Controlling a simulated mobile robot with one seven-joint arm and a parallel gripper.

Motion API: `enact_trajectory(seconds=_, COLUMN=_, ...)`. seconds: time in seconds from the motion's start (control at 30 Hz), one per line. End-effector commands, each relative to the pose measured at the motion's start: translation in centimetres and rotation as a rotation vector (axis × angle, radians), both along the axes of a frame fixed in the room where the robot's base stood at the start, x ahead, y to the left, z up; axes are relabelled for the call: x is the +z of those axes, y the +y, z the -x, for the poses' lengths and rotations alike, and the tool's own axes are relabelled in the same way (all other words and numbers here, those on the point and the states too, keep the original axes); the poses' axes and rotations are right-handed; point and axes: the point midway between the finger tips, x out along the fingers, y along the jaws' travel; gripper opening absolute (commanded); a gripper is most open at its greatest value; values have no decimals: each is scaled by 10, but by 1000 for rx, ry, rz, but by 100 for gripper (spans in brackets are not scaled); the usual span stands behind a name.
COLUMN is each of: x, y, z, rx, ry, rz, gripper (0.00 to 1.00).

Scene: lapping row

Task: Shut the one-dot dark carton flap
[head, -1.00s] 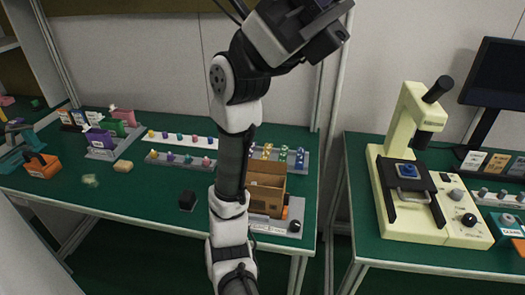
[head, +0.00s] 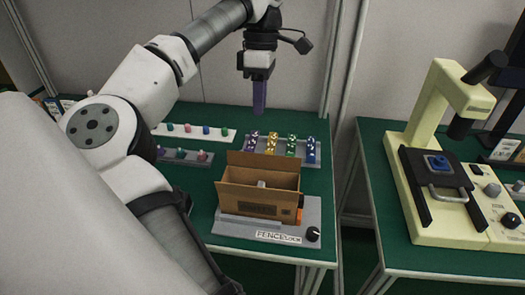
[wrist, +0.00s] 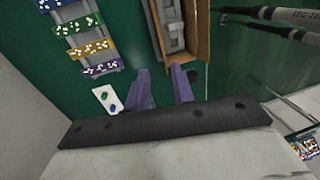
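The brown carton (head: 258,208) stands on a grey base with a knob, its top open and a small pale item (head: 262,184) inside. A flap (head: 264,162) stands raised along its far side. I cannot make out a one-dot mark on any flap. In the wrist view the carton (wrist: 204,30) is at the top, partly cut off. My gripper (head: 259,110) hangs fingers down above and behind the carton, apart from it. Its purple fingers (wrist: 164,75) are spread with nothing between them in the wrist view.
A grey rack (head: 313,160) of purple, yellow, green and blue dotted pieces stands behind the carton. The grey base (head: 225,224) reads "FENCE LOCK". Beyond a gap at right, a cream machine (head: 415,190) stands on another green bench.

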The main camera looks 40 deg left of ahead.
Motion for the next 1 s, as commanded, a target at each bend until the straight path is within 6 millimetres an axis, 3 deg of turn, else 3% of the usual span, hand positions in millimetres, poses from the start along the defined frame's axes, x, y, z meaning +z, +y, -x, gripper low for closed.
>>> enact_trajectory(seconds=0.17, x=-21, y=-1, z=4, rx=-1, ry=4, rz=3, gripper=25)
enact_trajectory(seconds=0.63, x=-108, y=-11, z=16, rx=-3, ry=1, rz=5, gripper=25)
enact_trajectory(seconds=0.8, x=-127, y=-13, z=19, rx=-1, ry=0, rz=2, gripper=25)
enact_trajectory(seconds=1.0, x=-134, y=-14, z=20, rx=-2, ry=0, rz=2, gripper=25)
